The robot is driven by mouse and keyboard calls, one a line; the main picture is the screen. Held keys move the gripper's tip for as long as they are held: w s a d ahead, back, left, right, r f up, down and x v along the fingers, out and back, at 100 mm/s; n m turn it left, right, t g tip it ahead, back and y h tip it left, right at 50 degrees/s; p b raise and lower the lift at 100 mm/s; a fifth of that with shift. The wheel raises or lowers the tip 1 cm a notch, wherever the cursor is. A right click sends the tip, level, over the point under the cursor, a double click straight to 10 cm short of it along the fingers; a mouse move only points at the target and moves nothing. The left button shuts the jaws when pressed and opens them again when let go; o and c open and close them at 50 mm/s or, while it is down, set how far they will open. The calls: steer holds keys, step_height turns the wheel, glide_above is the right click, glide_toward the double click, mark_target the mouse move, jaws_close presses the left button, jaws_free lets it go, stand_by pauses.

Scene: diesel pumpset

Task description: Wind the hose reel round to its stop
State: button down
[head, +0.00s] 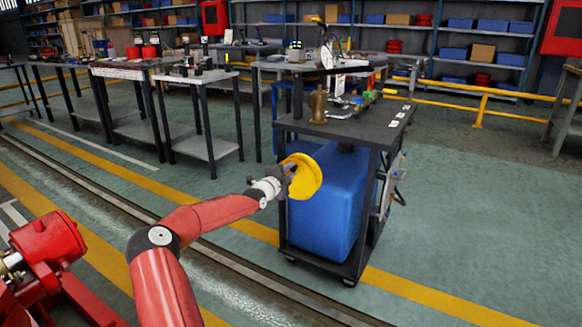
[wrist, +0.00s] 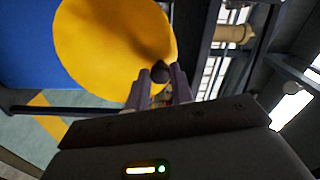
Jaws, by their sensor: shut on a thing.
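The hose reel shows as a round yellow disc (head: 304,176) on the left side of a dark cart, in front of a blue tank. In the wrist view the yellow disc (wrist: 110,40) fills the upper left, with a dark round knob (wrist: 160,72) near its lower right edge. My gripper (head: 287,172) is at the disc's left edge in the head view. In the wrist view my gripper (wrist: 160,88) has its two fingers on either side of the knob, shut on it. The reel's hose and its stop cannot be made out.
The cart (head: 283,205) carries a blue tank (head: 330,200) below and a brass cylinder (head: 318,106) with other fittings on top. Work tables (head: 205,78) stand behind at left. A red machine (head: 45,245) is at lower left.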

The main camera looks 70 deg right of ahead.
steer(key=shift+w, duration=0.25)
steer(key=c, duration=1.2)
jaws_free()
steer(key=shift+a, duration=0.1)
steer(key=v, duration=0.7)
steer(key=shift+a, duration=0.3)
